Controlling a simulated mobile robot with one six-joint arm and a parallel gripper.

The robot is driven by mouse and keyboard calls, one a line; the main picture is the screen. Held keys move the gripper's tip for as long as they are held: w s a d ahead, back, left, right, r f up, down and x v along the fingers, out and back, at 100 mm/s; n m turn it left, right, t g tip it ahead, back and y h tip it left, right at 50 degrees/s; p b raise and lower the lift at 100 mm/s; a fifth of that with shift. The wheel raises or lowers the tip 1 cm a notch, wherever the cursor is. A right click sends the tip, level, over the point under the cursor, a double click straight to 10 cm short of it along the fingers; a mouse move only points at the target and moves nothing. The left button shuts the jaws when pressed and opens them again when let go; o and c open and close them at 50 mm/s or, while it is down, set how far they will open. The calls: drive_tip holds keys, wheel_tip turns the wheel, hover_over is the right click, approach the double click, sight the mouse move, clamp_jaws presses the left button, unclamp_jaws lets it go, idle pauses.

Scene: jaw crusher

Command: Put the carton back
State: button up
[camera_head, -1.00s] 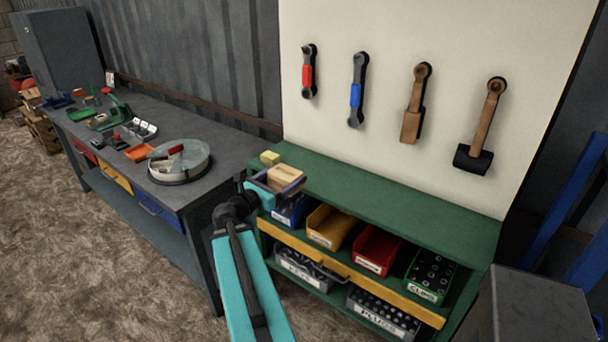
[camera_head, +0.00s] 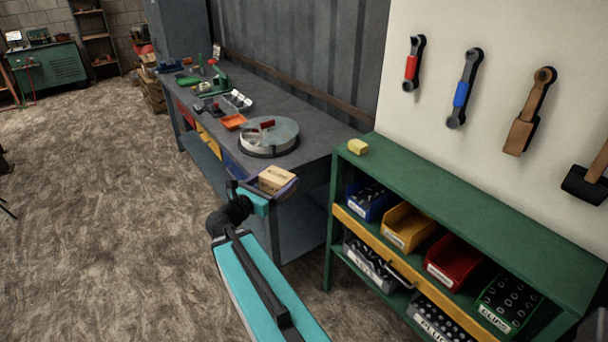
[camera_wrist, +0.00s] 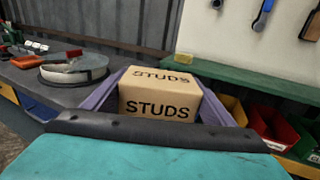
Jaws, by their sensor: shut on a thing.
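The carton (camera_head: 277,180) is a small tan box. In the wrist view the carton (camera_wrist: 158,96) shows the word STUDS on its front and top. My gripper (camera_head: 274,186) is shut on it, with a purple finger on each side, and it also shows in the wrist view (camera_wrist: 160,100). The carton is level and held in the air, in front of the grey workbench and left of the green shelf unit. Its underside is hidden.
The green shelf unit (camera_head: 470,212) has a mostly bare top with a small yellow block (camera_head: 358,147) at its left end. Coloured bins fill its shelves. The grey workbench (camera_head: 318,140) carries a round metal pan (camera_head: 268,137) and several small trays. Open floor (camera_head: 110,220) lies left.

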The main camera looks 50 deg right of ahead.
drive_tip(key=w+a+f+n+t+y, duration=0.1)
drive_tip(key=w+a+n+t, duration=0.1)
drive_tip(key=a, duration=1.1)
drive_tip(key=w+a+f+n+t+y+b, duration=0.1)
drive_tip(key=w+a+f+n+t, duration=0.1)
drive_tip(key=a, duration=1.1)
drive_tip(key=w+a+f+n+t+y+b, duration=0.1)
drive_tip(key=w+a+t, duration=0.3)
drive_tip(key=a, duration=0.9)
drive_tip(key=shift+w+a+f+n+y, duration=0.35)
drive_tip(key=shift+w+f+n, duration=0.2)
drive_tip(key=shift+w, duration=0.3)
